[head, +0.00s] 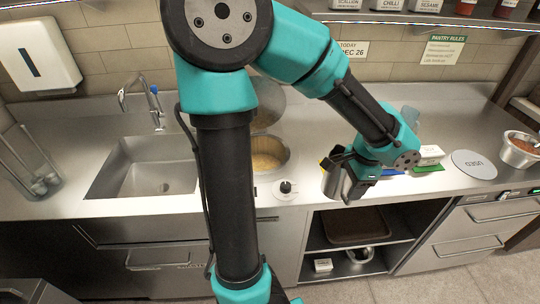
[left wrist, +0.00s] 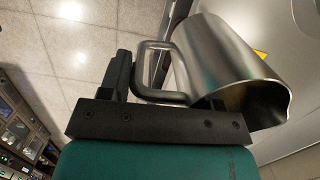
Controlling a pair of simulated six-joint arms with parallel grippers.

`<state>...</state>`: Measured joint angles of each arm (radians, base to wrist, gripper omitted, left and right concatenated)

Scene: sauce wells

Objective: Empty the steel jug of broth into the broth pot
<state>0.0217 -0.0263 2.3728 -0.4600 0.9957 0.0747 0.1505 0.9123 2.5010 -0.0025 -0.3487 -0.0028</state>
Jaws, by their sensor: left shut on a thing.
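The steel jug (head: 334,183) is held in the air in front of the counter edge, to the right of the broth pot. My left gripper (head: 350,166) is shut on its handle. In the left wrist view the jug (left wrist: 222,58) shows its handle (left wrist: 150,72) by the fingers of my left gripper (left wrist: 128,78), and its open mouth faces lower right. What is inside is too dark to tell. The broth pot (head: 287,157) is sunk in the counter, with yellowish broth (head: 265,162) in it; my arm hides its left part. My right gripper is not in view.
A round lid (head: 268,98) stands behind the pot, and a knob (head: 286,187) is in front. The sink (head: 150,168) and tap (head: 155,100) are left. A round disc (head: 474,164), a bowl (head: 520,150) and a green-edged item (head: 428,168) are right. Open shelves lie below.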

